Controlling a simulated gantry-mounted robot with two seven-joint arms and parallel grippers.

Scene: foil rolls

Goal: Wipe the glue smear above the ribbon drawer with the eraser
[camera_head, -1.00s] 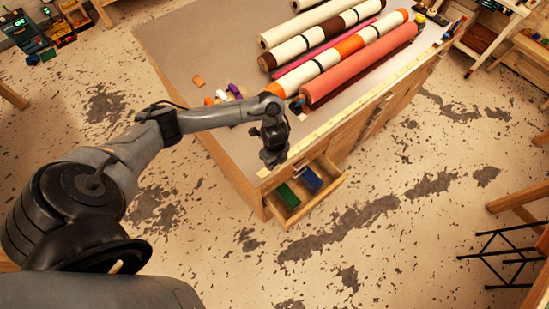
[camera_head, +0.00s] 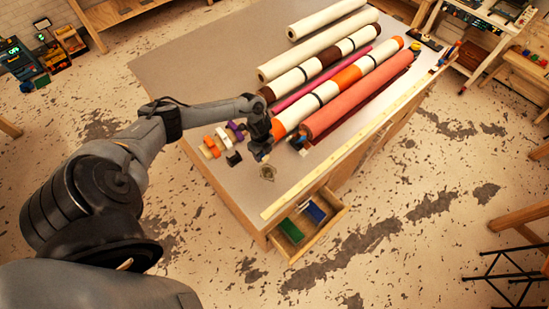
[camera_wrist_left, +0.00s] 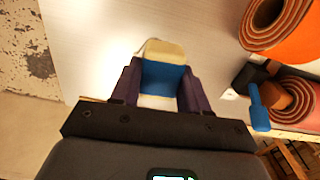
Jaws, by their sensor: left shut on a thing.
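My left gripper (camera_head: 262,153) is over the table top, near the front ends of the rolls. In the left wrist view its two dark fingers (camera_wrist_left: 163,88) are shut on the eraser (camera_wrist_left: 165,80), a block with a cream end and a blue sleeve. The eraser's contact with the table cannot be told. The glue smear (camera_head: 267,173) is a small brownish patch on the table, just in front of the gripper in the head view. The ribbon drawer (camera_head: 334,215) stands open below the table edge, with a green and a blue item inside. My right gripper is not in view.
Several rolls lie on the table (camera_head: 190,75), including a coral roll (camera_head: 358,98) and a striped orange-and-white roll (camera_head: 345,77). Small orange, white, purple and black pieces (camera_head: 211,147) lie left of the gripper. A yellowish strip (camera_head: 330,159) runs along the front edge.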

